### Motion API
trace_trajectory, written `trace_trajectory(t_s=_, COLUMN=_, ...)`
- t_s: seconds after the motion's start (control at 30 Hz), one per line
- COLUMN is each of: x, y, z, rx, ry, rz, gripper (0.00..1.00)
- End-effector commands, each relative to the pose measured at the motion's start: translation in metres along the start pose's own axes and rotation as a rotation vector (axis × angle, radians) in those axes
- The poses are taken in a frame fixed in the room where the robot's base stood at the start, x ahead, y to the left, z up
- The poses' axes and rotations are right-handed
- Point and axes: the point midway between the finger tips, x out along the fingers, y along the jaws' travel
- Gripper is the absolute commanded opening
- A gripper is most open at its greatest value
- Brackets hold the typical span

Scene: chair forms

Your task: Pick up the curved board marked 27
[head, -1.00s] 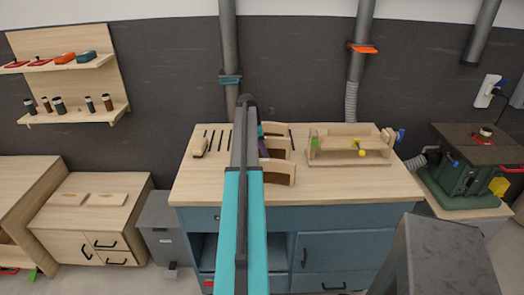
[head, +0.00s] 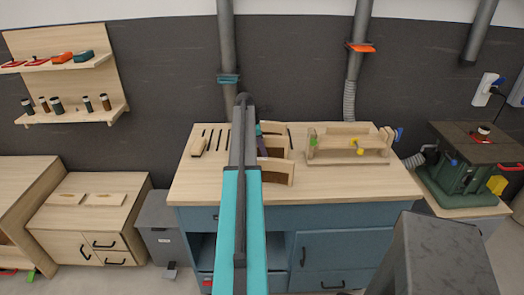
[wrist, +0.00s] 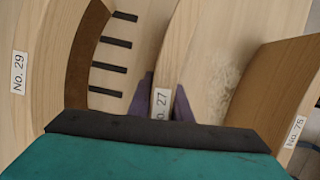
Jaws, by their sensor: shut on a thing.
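The curved board marked 27 (wrist: 178,48) is a pale, thin wooden piece seen edge-on in the wrist view, with its white label near my gripper. My gripper (wrist: 164,98) has one purple finger on each side of this board and is shut on it. A curved board marked 29 (wrist: 78,62) is on the left and one marked 75 (wrist: 272,90) is on the right, both apart from the fingers. In the head view my arm hides much of the gripper (head: 262,146) and the held board.
The pale bench top (head: 340,185) has dark slots at its back left. A wooden jig with coloured clamps (head: 347,146) stands to the right. A green machine (head: 462,165) is farther right. The bench front is clear.

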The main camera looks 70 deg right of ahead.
Motion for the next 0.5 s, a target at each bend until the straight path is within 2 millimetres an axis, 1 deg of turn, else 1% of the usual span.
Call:
trace_trajectory(t_s=0.27, x=-0.019, y=0.001, z=0.006, rx=0.001, ry=-0.001, rz=0.003, gripper=0.00)
trace_trajectory(t_s=0.5, x=-0.050, y=0.001, z=0.016, rx=0.001, ry=-0.001, rz=0.003, gripper=0.00)
